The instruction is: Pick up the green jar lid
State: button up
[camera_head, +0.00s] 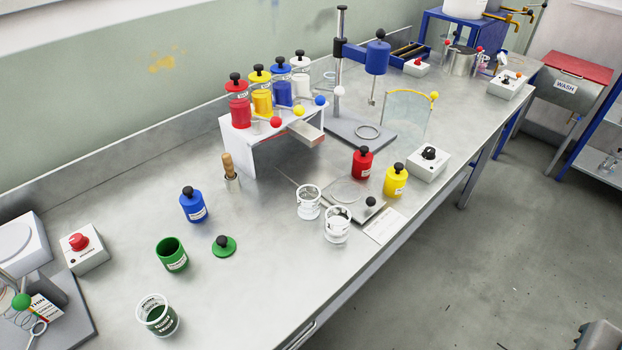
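The green jar lid (229,252) lies flat on the metal bench in the lower left of the head view, with its black knob pointing up. The open green jar (173,262) stands upright to its left, apart from it. A blue jar (194,208) with a black-knobbed lid stands behind the two. A white-rimmed cup with green contents (160,318) stands nearer the front edge. My gripper is not in view. Nothing is seen touching or covering the lid.
The bench (262,285) is clear right of the lid. A white rack (250,150) with several colored bottles stands behind it. Two clear cups (308,208), a scale and red (362,165) and yellow (395,182) jars stand to the right. A red-knob box (88,257) is at left.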

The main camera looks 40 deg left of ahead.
aim_at(223, 246)
jog(key=i, duration=0.9)
jog(key=u, duration=3.05)
jog(key=i, duration=0.5)
jog(key=z, duration=0.05)
